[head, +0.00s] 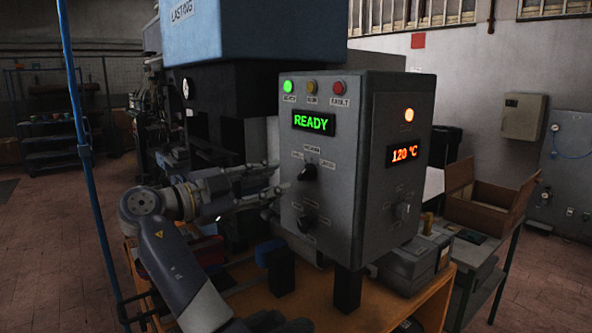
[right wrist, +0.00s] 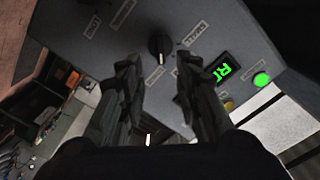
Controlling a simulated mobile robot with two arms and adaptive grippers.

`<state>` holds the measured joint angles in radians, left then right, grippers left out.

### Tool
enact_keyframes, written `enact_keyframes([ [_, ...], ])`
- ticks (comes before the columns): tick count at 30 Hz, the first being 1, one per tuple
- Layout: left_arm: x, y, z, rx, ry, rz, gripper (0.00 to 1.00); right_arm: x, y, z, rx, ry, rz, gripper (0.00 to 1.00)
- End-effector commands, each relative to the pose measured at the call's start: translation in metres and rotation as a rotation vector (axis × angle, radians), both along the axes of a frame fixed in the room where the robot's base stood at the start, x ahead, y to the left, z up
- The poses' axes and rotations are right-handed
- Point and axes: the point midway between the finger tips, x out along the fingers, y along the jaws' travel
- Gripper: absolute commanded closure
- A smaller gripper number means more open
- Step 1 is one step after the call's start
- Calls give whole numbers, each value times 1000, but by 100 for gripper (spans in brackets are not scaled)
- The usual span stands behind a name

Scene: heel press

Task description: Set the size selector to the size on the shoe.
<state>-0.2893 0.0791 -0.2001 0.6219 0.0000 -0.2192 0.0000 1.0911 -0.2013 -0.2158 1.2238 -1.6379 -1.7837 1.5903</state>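A grey control box (head: 337,245) carries a dark upper knob (head: 307,173) below the green READY display, with small labels around it. I cannot read these labels surely. A second knob (head: 307,219) sits lower on the same face. My right gripper (head: 281,178) points at the upper knob from the left, its fingers spread. In the right wrist view the upper knob (right wrist: 160,47) shows just beyond and between the open fingertips (right wrist: 159,66), with a gap on both sides. No shoe can be made out.
The box's side face has a 120 °C display (head: 404,153) and another knob (head: 402,211). The box stands on dark legs above an orange bench (head: 318,307). A blue-topped machine (head: 260,30) stands behind.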

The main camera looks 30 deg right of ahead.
Motion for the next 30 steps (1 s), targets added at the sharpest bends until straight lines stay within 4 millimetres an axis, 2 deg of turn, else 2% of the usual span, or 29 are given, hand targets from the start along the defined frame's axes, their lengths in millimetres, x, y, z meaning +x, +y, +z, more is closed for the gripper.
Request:
enact_keyframes([
  [1,-16,1,7,2,24,0,60,1,-11,3,-1,4,-4,69],
  [3,-32,2,12,4,47,0,60,2,-26,3,0,3,-2,69],
  [6,-43,3,18,5,60,0,60,3,-44,3,0,4,-2,69],
  [8,-41,2,22,4,57,0,60,4,-54,3,0,3,-1,69],
  [12,-17,1,29,2,23,0,60,6,-71,1,0,4,0,69],
  [15,2,-1,32,-2,-6,-1,60,6,-77,0,1,4,1,69],
  [17,8,-1,33,-2,-15,-1,60,7,-79,0,1,4,1,69],
  [20,8,-1,33,-2,-15,0,60,7,-80,-1,1,4,1,69],
  [24,-2,0,31,0,2,0,60,7,-80,-1,1,4,1,69],
  [25,-5,0,31,0,6,0,60,7,-80,-1,1,4,1,71],
  [29,-16,1,30,2,22,0,60,7,-80,-1,1,4,1,100],
  [30,-18,1,30,2,25,0,60,7,-80,-1,1,4,1,100],
])
